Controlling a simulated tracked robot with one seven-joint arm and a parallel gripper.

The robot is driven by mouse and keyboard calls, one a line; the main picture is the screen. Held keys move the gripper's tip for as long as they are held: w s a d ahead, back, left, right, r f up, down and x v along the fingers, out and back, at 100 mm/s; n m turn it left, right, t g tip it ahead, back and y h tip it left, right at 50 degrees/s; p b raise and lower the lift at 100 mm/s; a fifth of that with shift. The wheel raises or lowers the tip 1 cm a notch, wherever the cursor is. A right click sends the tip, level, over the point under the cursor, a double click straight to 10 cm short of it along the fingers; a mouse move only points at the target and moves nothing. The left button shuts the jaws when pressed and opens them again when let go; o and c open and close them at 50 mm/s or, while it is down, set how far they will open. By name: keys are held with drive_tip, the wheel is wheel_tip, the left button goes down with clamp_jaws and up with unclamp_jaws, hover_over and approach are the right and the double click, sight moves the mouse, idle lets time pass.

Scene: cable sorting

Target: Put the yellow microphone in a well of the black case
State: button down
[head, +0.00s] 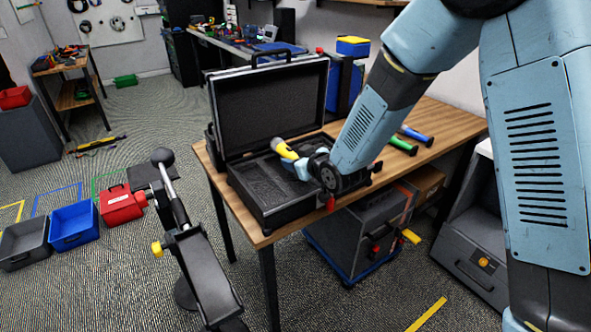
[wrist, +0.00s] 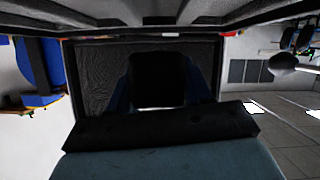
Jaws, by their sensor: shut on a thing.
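The yellow microphone (head: 286,150) is in my gripper (head: 299,165) in the head view. It is tilted and hangs over the back right part of the open black case (head: 262,212). My gripper is shut on it; the fingers are partly hidden by my wrist. The case's foam-lined base lies on the table, with an empty-looking dark well area (head: 255,178) at the left. Its lid (head: 270,105) stands upright behind. The wrist view shows textured dark lining (wrist: 95,75); the microphone cannot be made out there. Whether it touches the foam is unclear.
The case stands on the wooden table (head: 450,118). A green-ended microphone (head: 403,146) and a blue-ended one (head: 417,134) lie to the right of my forearm. A yellow and blue box (head: 352,46) is behind. Red, blue and grey bins stand on the floor at left.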

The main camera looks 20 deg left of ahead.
drive_tip(key=shift+w+a+f, duration=0.3)
drive_tip(key=shift+f, duration=1.6)
drive_tip(key=shift+f, duration=0.6)
drive_tip(key=c, duration=0.6)
unclamp_jaws()
drive_tip(key=shift+o, duration=0.6)
drive_tip(key=shift+s, duration=0.1)
drive_tip(key=shift+s, duration=0.1)
drive_tip(key=shift+a, duration=0.1)
drive_tip(key=shift+r, duration=0.35)
drive_tip(key=v, duration=1.2)
drive_tip(key=shift+r, duration=0.25)
